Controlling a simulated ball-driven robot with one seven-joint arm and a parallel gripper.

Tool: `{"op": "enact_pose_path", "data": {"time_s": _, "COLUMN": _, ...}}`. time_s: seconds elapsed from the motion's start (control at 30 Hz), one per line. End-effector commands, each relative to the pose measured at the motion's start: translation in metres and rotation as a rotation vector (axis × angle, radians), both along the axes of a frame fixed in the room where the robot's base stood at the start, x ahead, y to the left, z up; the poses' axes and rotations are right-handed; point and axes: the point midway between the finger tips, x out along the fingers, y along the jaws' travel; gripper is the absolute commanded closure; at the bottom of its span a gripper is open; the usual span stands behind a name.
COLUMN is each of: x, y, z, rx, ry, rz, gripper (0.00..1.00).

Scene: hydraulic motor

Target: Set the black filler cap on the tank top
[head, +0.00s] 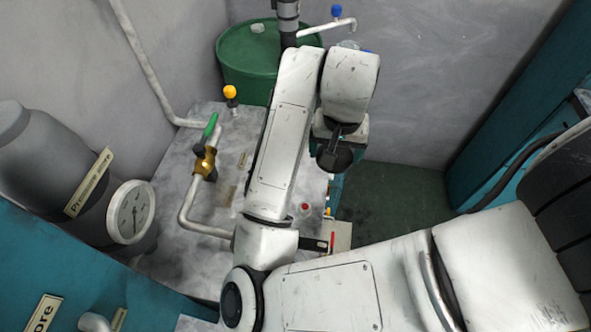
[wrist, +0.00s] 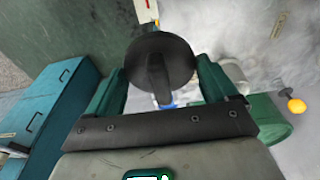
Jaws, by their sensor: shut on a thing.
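The black filler cap (wrist: 150,50) is a round dark disc with a raised bar across it. My gripper (wrist: 160,80) has its green fingers on either side of the cap and is shut on it. In the head view the cap (head: 334,159) hangs below my gripper (head: 338,135), near the tank's right edge. The tank top (head: 170,235) is a pale, scuffed surface, partly covered by my arm. In the wrist view it fills the upper right (wrist: 225,30). I cannot tell the cap's height above it, and no filler opening is clearly visible.
A pipe with a brass, green-handled valve (head: 205,162) and a yellow-knobbed fitting (head: 230,93) stand on the tank top. A pressure gauge (head: 130,212) is at left. A green drum (head: 245,65) stands behind. Dark floor (head: 400,190) is clear to the right, before teal cabinets (head: 520,110).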

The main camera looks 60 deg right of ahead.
Motion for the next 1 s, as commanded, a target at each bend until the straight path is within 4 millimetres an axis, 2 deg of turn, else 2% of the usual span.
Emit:
{"op": "enact_pose_path", "data": {"time_s": 0.1, "x": 0.027, "y": 0.008, "z": -0.010, "rx": 0.005, "ry": 0.001, "rz": 0.006, "gripper": 0.46}}
{"op": "enact_pose_path", "data": {"time_s": 0.2, "x": 0.042, "y": 0.011, "z": -0.030, "rx": 0.004, "ry": 0.003, "rz": 0.006, "gripper": 0.46}}
{"op": "enact_pose_path", "data": {"time_s": 0.4, "x": 0.064, "y": 0.015, "z": -0.057, "rx": 0.003, "ry": 0.001, "rz": 0.002, "gripper": 0.46}}
{"op": "enact_pose_path", "data": {"time_s": 0.7, "x": 0.075, "y": 0.018, "z": -0.076, "rx": 0.001, "ry": 0.002, "rz": 0.001, "gripper": 0.46}}
{"op": "enact_pose_path", "data": {"time_s": 0.87, "x": 0.075, "y": 0.018, "z": -0.098, "rx": 0.001, "ry": 0.002, "rz": 0.001, "gripper": 0.46}}
{"op": "enact_pose_path", "data": {"time_s": 1.0, "x": 0.075, "y": 0.017, "z": -0.102, "rx": 0.000, "ry": 0.000, "rz": -0.001, "gripper": 0.46}}
